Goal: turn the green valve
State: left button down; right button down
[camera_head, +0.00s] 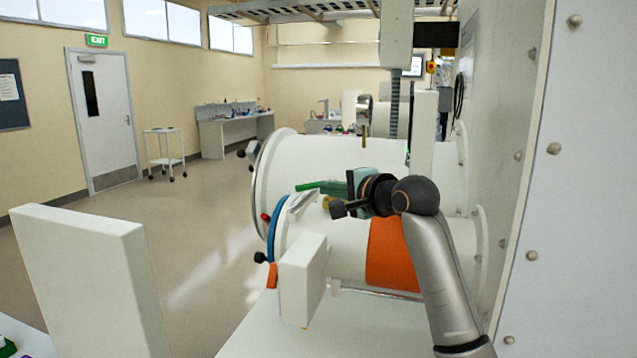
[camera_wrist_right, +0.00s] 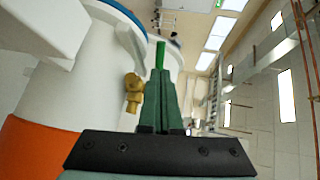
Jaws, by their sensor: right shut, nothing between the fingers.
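The green valve handle (camera_head: 308,186) shows in the head view as a slim bar pointing left, above the front white cylinder. In the wrist view the bright green handle (camera_wrist_right: 160,52) shows just past the fingertips. Its brass valve body (camera_wrist_right: 132,88) is left of the fingers there, and a bit of brass (camera_head: 327,201) shows below the bar in the head view. My right gripper (camera_head: 338,187), with green fingers (camera_wrist_right: 161,75), is shut with nothing between them. The tips line up with the handle; I cannot tell whether they touch. My left gripper is out of view.
The front white cylinder (camera_head: 350,236) has an orange band (camera_head: 393,254) and a blue ring. A larger white cylinder (camera_head: 335,160) lies behind it. A white bolted wall (camera_head: 570,200) closes off the right. Open floor (camera_head: 190,230) lies at left.

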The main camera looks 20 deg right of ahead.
aim_at(311, 186)
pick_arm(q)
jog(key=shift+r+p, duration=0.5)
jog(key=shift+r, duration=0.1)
pick_arm(e)
jog(key=shift+x, duration=2)
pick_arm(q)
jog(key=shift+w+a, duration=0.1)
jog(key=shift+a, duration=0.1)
pick_arm(e)
jog(key=shift+w, duration=0.1)
